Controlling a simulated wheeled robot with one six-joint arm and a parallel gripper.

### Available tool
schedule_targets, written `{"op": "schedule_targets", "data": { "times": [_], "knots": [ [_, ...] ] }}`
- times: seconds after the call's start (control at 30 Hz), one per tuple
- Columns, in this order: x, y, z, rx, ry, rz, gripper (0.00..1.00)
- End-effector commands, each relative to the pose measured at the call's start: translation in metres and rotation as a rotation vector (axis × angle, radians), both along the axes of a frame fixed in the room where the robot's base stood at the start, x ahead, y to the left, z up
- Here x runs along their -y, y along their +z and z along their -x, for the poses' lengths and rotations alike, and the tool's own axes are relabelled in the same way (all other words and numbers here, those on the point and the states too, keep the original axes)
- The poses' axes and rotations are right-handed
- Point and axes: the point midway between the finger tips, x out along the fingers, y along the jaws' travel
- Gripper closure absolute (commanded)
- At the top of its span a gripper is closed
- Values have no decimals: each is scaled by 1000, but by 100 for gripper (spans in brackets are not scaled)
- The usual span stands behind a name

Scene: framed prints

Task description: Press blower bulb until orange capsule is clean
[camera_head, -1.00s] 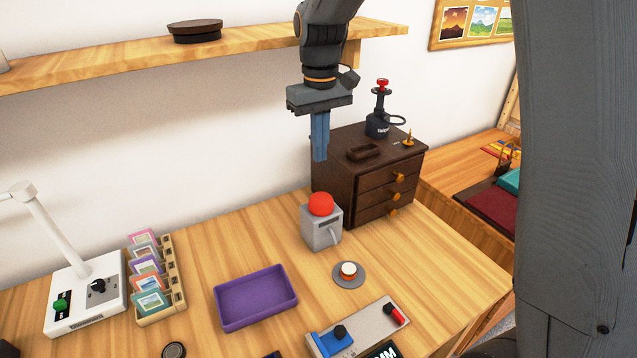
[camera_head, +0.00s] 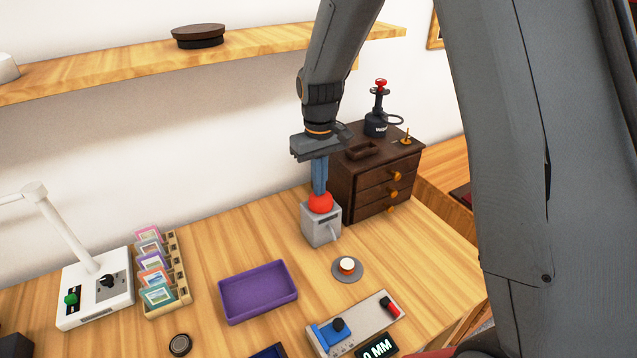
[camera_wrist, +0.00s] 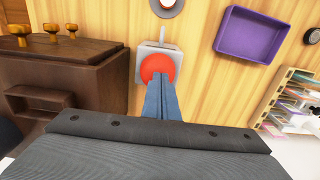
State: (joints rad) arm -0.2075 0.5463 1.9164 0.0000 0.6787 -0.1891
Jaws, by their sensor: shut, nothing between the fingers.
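The blower is a grey box with a red bulb (camera_head: 321,203) on top and a small nozzle low on its front; its grey body (camera_head: 318,228) stands on the table beside the dark drawer unit. My gripper (camera_head: 320,190) is shut and empty, pointing down with its blue fingertips at the bulb, touching or just above it. In the wrist view the fingers overlap the near part of the red bulb (camera_wrist: 157,68). The capsule (camera_head: 347,264), with a whitish top and an orange band, sits on a grey round dish (camera_head: 347,277) in front of the nozzle.
A purple tray (camera_head: 258,316) lies left of the dish. A grey gauge board (camera_head: 365,318) is in front. The drawer unit (camera_head: 345,192) stands close behind the blower. A card rack (camera_head: 178,268) and white lamp base (camera_head: 98,298) are at left; a shelf (camera_head: 120,70) is above.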

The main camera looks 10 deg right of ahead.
Motion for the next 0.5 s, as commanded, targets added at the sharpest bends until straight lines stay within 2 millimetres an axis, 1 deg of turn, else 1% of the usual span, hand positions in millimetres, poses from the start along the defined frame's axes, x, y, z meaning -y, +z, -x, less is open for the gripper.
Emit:
{"op": "schedule_targets", "data": {
  "times": [0.07, 0.13, 0.3, 0.5],
  "knots": [
    [0, 0, 0, 0, 0, 0, 100],
    [0, -5, 0, -1, 0, 0, 100],
    [0, -26, 0, -2, 0, 1, 100],
    [0, -26, 1, -3, 0, 0, 100]
  ]
}}
